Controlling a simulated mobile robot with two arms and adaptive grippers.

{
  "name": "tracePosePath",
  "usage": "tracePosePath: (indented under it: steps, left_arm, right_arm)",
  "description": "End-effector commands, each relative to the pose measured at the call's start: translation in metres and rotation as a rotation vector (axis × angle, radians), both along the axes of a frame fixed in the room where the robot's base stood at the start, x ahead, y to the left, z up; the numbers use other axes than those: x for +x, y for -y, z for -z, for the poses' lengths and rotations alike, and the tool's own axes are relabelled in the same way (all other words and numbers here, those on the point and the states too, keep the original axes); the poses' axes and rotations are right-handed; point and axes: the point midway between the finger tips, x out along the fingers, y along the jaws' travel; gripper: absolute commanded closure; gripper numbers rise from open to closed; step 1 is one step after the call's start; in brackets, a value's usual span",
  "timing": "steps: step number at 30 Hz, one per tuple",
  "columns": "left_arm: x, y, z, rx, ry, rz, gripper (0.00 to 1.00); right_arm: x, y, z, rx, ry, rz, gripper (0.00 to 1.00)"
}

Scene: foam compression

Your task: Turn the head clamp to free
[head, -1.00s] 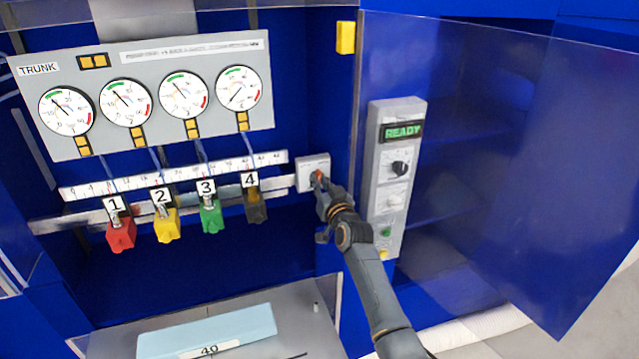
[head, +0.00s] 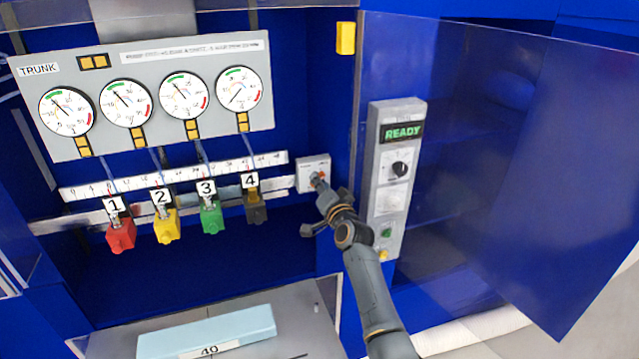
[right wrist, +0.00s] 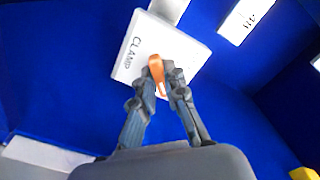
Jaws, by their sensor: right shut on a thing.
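The head clamp is a small white plate (head: 307,173) with an orange lever, to the right of the numbered heads in the head view. The right wrist view shows the plate (right wrist: 128,62) marked "CLAMP" and the orange lever (right wrist: 155,66). My right gripper (right wrist: 159,76) is shut on the lever, with its fingers on either side of it. In the head view my right gripper (head: 320,184) reaches the plate from below right and hides part of the lever. The lever's exact setting cannot be read. My left gripper is not in view.
Several coloured heads hang left of the clamp, including the black head 4 (head: 256,212). The control panel (head: 384,215) reading "READY" stands close right of my right arm. The open blue door (head: 500,150) is farther right. A light blue foam block (head: 205,333) lies below.

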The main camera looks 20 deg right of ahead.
Motion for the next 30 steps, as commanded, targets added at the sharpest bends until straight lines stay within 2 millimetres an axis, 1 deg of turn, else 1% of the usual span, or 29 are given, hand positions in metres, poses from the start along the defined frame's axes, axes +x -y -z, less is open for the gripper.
tracePosePath:
  steps: [14,15,17,18,26,30]
  left_arm:
    - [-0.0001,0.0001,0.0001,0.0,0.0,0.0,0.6]
    - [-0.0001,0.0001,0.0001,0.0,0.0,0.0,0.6]
    - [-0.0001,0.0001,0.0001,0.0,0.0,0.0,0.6]
    - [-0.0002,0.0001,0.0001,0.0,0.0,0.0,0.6]
    - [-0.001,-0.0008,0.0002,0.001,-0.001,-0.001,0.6]
    - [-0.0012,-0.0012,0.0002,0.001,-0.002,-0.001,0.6]
  right_arm:
    - [-0.0002,-0.0006,0.0017,0.015,-0.003,-0.001,1.0]
    - [-0.0002,-0.0006,0.0017,0.015,-0.003,-0.001,0.8]
    - [-0.0001,-0.0005,0.0015,0.014,-0.003,-0.001,0.68]
    - [-0.0001,-0.0005,0.0013,0.014,-0.003,-0.001,0.65]
    - [-0.0002,-0.0003,0.0006,0.012,-0.001,-0.001,0.65]
    - [-0.0056,-0.0005,0.0013,0.013,-0.001,-0.001,0.65]
